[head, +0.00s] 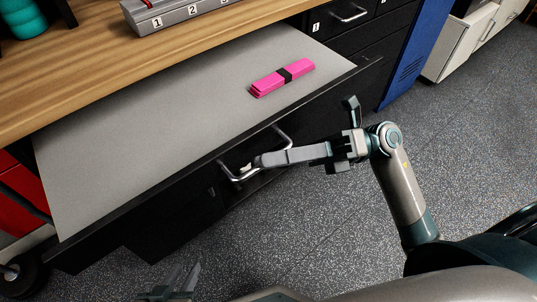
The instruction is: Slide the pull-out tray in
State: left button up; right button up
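The pull-out tray (150,135) is a grey flat panel with a black front edge. It sticks well out from under the wooden worktop. A silver bar handle (240,178) is on the black front below its edge. My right gripper (262,160) reaches in from the right, and its fingertips overlap the middle of the handle. The fingers are seen side-on, so I cannot tell whether they grip, touch or only pass in front of the bar. My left gripper (180,282) is low at the bottom edge, apart from the tray and partly cut off; its finger gap is unclear.
The wooden worktop (85,70) bears a grey numbered rack (180,12) and a teal object (22,18). Black drawers (345,18) and a blue panel (412,55) stand right. Speckled floor (450,130) is clear.

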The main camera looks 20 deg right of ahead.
jog(key=shift+a+r, duration=0.15)
jog(key=shift+a, duration=0.55)
grip_shut()
jog(key=shift+w, duration=0.1)
